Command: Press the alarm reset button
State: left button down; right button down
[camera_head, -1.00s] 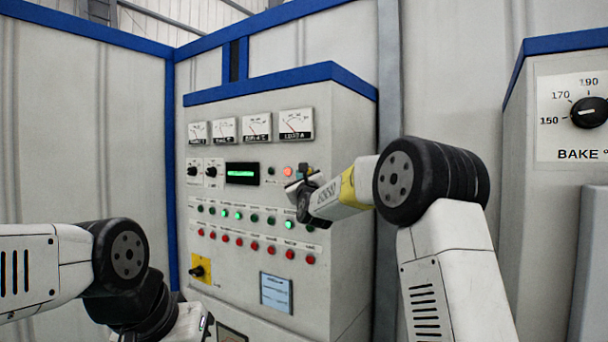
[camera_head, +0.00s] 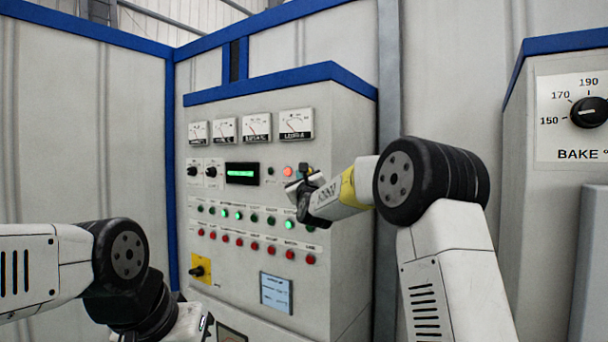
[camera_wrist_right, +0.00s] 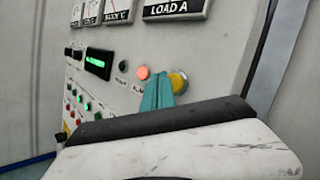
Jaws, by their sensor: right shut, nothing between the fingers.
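A grey control cabinet (camera_head: 345,150) with a blue top edge carries the buttons. A round yellow button (camera_wrist_right: 178,81) shows in the right wrist view, partly hidden by my fingers; its label cannot be read. To its left is a lit orange-red round light or button (camera_wrist_right: 143,72), also in the head view (camera_head: 288,172). My right gripper (camera_head: 298,183) is shut and empty in front of the panel's upper right. Its teal fingertips (camera_wrist_right: 158,88) appear just below and between these two; whether they touch the panel cannot be told.
Below are rows of green lights (camera_head: 238,215) and red buttons (camera_head: 255,246), with a yellow-plated switch (camera_head: 199,270) at lower left. Gauges (camera_head: 296,123) line the top. A second cabinet with a BAKE dial (camera_head: 589,112) stands at right.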

jog(key=shift+w+d, duration=0.1)
jog(key=shift+w+d, duration=0.15)
jog(key=shift+w, duration=0.1)
jog(key=shift+w+d, duration=0.25)
jog(key=shift+w, duration=0.1)
dwell(0.7)
dwell(0.4)
jog(key=shift+s+a, duration=0.5)
jog(key=shift+s, duration=0.2)
jog(key=s+a, duration=0.1)
jog(key=s, duration=0.1)
jog(key=s+a, duration=0.2)
jog(key=shift+s, duration=0.1)
dwell(0.7)
